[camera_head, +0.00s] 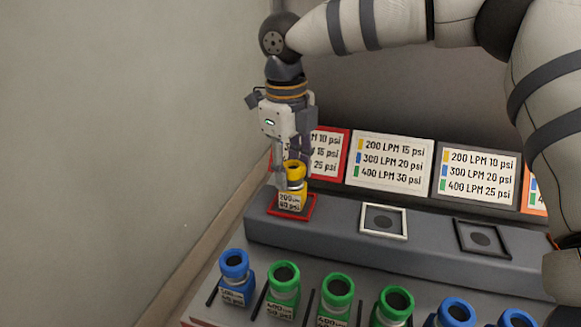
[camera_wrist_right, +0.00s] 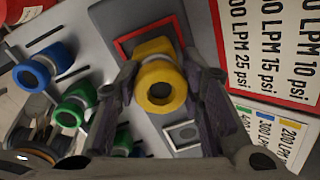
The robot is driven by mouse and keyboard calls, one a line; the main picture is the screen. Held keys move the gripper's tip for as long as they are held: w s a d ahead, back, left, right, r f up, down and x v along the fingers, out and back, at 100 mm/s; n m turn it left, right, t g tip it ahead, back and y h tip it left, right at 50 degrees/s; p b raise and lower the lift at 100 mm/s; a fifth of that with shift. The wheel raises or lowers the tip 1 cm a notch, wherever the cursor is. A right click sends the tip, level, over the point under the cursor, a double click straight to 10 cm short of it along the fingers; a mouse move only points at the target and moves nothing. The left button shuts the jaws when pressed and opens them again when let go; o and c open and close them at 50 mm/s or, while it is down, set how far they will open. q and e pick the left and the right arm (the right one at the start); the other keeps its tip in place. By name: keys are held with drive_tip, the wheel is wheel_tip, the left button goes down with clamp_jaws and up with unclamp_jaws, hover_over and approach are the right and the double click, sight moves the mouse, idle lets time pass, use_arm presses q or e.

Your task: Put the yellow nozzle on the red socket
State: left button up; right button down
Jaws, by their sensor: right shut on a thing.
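The yellow nozzle (camera_head: 293,199) stands upright at the red socket (camera_head: 312,207), at the left end of the grey ledge. Its base appears within the red frame; I cannot tell if it is fully seated. My right gripper (camera_head: 291,177) comes down from above and is shut on the nozzle. In the right wrist view the yellow nozzle (camera_wrist_right: 161,84) is between the fingers of the right gripper (camera_wrist_right: 160,72), with the red socket (camera_wrist_right: 122,47) frame behind it. My left gripper does not show clearly in either view.
A white-framed socket (camera_head: 383,221) and a black-framed socket (camera_head: 482,239) on the ledge are empty. Blue nozzles (camera_head: 236,277) and green nozzles (camera_head: 284,290) stand in a row in front. Label signs (camera_head: 390,160) line the back, close behind the gripper. A wall is at left.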

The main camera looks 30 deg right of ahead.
drive_tip(key=c, duration=1.1)
unclamp_jaws()
drive_tip(key=shift+o, duration=0.2)
wheel_tip(320, 180, up, 12)
drive_tip(key=shift+s+a, duration=0.2)
drive_tip(key=shift+a, duration=0.25)
